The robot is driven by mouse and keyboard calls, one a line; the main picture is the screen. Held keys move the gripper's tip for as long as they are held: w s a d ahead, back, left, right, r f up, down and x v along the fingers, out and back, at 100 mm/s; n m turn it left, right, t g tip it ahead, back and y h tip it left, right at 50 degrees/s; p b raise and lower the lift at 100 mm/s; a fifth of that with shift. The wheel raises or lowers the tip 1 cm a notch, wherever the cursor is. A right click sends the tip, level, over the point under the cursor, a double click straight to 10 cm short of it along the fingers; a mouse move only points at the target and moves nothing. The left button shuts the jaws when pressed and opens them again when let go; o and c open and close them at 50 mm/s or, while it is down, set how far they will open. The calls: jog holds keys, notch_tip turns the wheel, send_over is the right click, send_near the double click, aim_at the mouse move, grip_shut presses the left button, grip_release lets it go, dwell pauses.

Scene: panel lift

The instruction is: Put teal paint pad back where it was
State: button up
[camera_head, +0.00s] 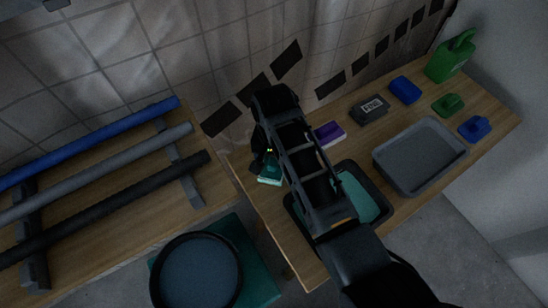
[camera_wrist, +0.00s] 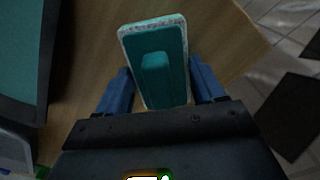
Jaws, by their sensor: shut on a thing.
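The teal paint pad (camera_head: 270,178) is at the left end of the right-hand wooden table in the head view. In the wrist view the pad (camera_wrist: 154,40) shows its teal back with a raised handle and a pale, speckled edge. My gripper (camera_wrist: 162,78) is shut on the pad, with one blue finger on each side of it. In the head view my gripper (camera_head: 265,160) is dark and partly hides the pad. I cannot tell whether the pad touches the table.
A black tray with teal paint (camera_head: 364,193) lies under my arm. A grey tray (camera_head: 421,158), purple-and-white pad (camera_head: 329,134), dark labelled box (camera_head: 370,109), blue block (camera_head: 405,90), green pad (camera_head: 447,105), blue pad (camera_head: 474,128) and green can (camera_head: 450,57) stand rightward. Pipes (camera_head: 95,175) lie left.

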jog(key=shift+f, duration=0.15)
jog(key=o, duration=1.1)
jog(key=shift+c, duration=0.2)
notch_tip(320, 180, up, 12)
